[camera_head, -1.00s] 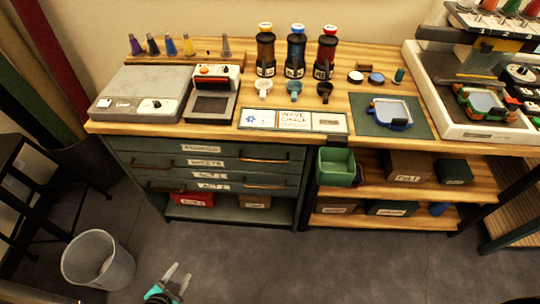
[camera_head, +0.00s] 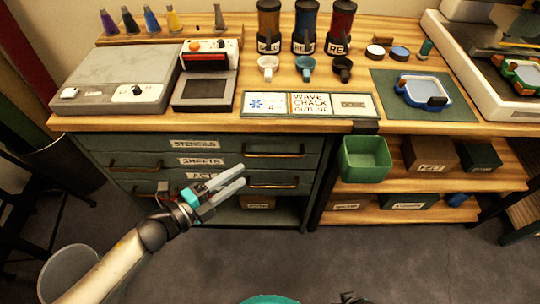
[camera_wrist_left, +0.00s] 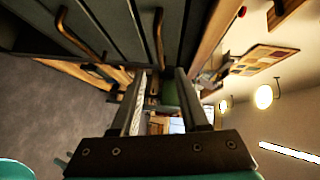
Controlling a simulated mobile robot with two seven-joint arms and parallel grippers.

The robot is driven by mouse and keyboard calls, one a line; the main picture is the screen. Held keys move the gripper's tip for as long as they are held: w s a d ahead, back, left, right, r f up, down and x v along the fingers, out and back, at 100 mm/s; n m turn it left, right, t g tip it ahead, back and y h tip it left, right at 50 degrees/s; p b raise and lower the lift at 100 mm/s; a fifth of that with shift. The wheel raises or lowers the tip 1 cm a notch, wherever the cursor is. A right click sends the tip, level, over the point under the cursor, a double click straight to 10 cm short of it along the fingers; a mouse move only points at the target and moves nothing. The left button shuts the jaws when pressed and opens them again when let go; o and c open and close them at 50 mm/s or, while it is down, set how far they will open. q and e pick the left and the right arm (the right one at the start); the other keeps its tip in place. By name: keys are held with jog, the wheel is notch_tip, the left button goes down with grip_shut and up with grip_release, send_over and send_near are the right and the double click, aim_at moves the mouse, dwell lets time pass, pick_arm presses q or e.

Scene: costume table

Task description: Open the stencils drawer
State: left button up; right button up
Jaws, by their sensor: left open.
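The green cabinet (camera_head: 112,158) under the table's left half has stacked drawers, all looking shut. The top label reads STENCILS (camera_head: 195,144), with SHEETS (camera_head: 201,161) below it. Bronze bar handles show at right, an upper one (camera_head: 272,154) and a lower one (camera_head: 273,184), and others at left (camera_head: 133,167). My left gripper (camera_head: 240,177) is open and empty in front of the drawer fronts, below and left of the upper right handle, partly covering the lower labels. In the left wrist view its fingers (camera_wrist_left: 160,98) are apart, with two bar handles (camera_wrist_left: 158,38) beyond them.
A green bin (camera_head: 365,158) hangs at the table front, right of the cabinet. Open shelves with boxes (camera_head: 430,155) lie further right. A grey bin (camera_head: 68,272) stands at lower left. The tabletop holds a scale-like device (camera_head: 115,80), cups and bottles. Floor before the cabinet is clear.

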aim_at(267, 157)
pick_arm(q)
jog(key=b+x, duration=0.2)
jog(key=x, duration=0.7)
jog(key=shift+w+f, duration=0.1)
jog(key=shift+w, duration=0.05)
jog(key=shift+x, duration=1.1)
pick_arm(e)
jog(key=shift+w+a+r, duration=0.75)
jog(key=shift+w+r, duration=0.1)
jog(key=shift+w, duration=0.1)
jog(key=shift+w+a+r, duration=0.7)
jog(key=shift+w+r, duration=0.15)
jog(key=shift+w, duration=0.05)
pick_arm(q)
jog(key=shift+c, duration=0.4)
grip_shut()
